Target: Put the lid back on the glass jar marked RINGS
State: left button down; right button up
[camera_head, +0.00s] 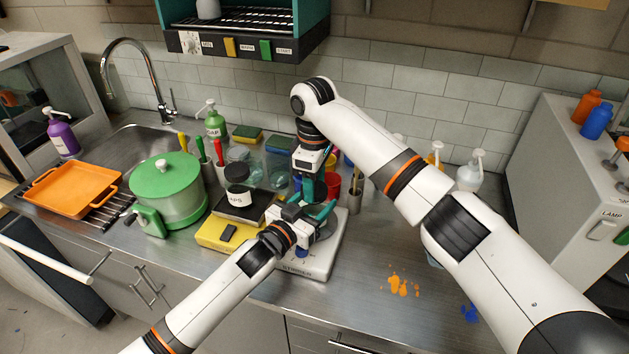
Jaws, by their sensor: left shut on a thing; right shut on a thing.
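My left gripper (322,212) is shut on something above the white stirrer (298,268). Its body and fingers hide most of what it holds; a greyish, glass-like edge shows beside it. My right gripper (307,190) points down just behind and above the left one, very close to it. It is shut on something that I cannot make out. No RINGS label is readable, and I cannot identify its lid. A jar with a black lid (238,172) and a white label ending in "APS" stands to the left, on a dark-topped scale.
A green-lidded pot (166,178), a yellow device (226,236) and an orange tray (75,190) lie left. Several clear containers, a red cup (333,187) and pump bottles crowd the back. The bench front right is clear except for orange and blue splashes (402,284).

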jog(key=m, duration=0.7)
jog(key=shift+a+m, duration=0.1)
jog(key=shift+m, duration=0.3)
jog(key=m, duration=1.9)
jog(key=shift+m, duration=0.3)
jog(key=m, duration=0.3)
jog(key=shift+m, duration=0.3)
jog(key=o, duration=0.9)
